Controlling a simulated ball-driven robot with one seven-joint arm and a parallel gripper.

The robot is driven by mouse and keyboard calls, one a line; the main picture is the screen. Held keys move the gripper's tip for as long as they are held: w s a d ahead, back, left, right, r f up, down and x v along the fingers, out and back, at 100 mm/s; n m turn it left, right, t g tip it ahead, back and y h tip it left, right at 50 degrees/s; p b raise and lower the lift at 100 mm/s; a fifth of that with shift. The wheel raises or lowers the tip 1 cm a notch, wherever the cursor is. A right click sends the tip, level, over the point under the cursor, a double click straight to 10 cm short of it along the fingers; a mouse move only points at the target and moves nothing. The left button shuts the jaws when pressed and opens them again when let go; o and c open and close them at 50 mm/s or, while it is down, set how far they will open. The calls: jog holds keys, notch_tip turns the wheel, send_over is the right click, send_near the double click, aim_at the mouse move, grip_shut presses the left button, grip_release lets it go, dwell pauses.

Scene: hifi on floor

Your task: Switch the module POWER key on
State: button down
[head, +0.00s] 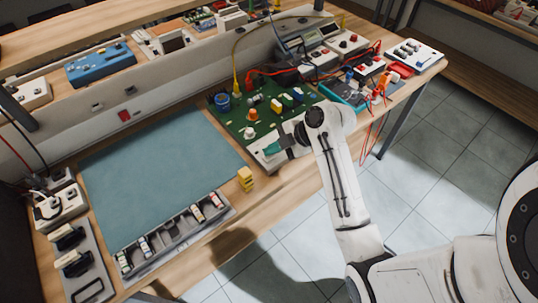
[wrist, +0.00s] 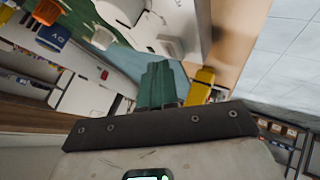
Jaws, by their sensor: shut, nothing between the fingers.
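My gripper (wrist: 161,85) shows in the wrist view as two green fingers pressed together, with nothing between them. In the head view its green fingertips (head: 272,147) are over the front edge of the green circuit board (head: 229,120), above a pale module plate (head: 262,160). No POWER label is readable, and my wrist hides part of the module. Contact between fingers and module cannot be told.
A blue-green mat (head: 160,165) lies clear farther left. A grey tray (head: 177,236) of small parts lies in front of it. Instruments and red leads (head: 371,115) crowd the right end.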

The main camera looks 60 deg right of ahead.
aim_at(272, 157)
jog(key=shift+f, duration=0.1)
dwell(0.5)
jog(key=shift+f+b, duration=0.35)
jog(key=shift+b, duration=0.05)
jog(key=shift+r, duration=0.15)
jog(key=shift+r+p, duration=0.35)
notch_tip(272, 157, up, 6)
jog(key=p, duration=0.4)
dwell(0.5)
